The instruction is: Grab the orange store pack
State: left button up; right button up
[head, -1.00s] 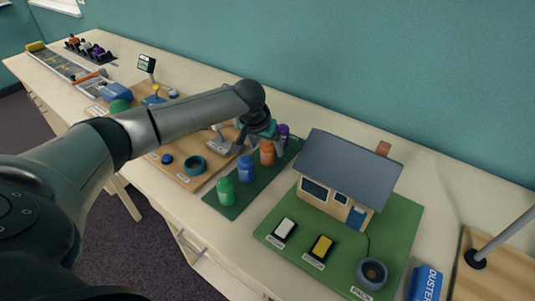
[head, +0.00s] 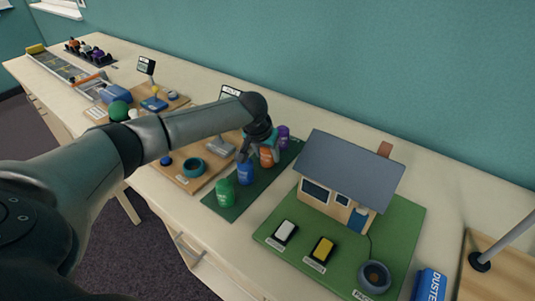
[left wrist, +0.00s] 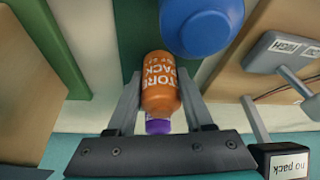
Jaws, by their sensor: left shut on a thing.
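The orange store pack (head: 267,157) is an orange can standing on the dark green mat (head: 238,205), between the blue pack (head: 245,170) and the purple pack (head: 283,137). My left gripper (head: 262,150) is at the orange pack. In the left wrist view the orange store pack (left wrist: 160,85), with white lettering, sits between the two fingers of my left gripper (left wrist: 158,95), which are shut on it. The gripper partly covers it in the head view. My right gripper is not in view.
A green pack (head: 225,192) stands at the mat's near end. A model house (head: 345,180) on a green board is close on the right. A wooden board with a teal ring (head: 192,169) lies on the left. The teal wall is behind.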

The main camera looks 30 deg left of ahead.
pick_arm(q)
grip_shut()
jog(key=shift+r, duration=0.1)
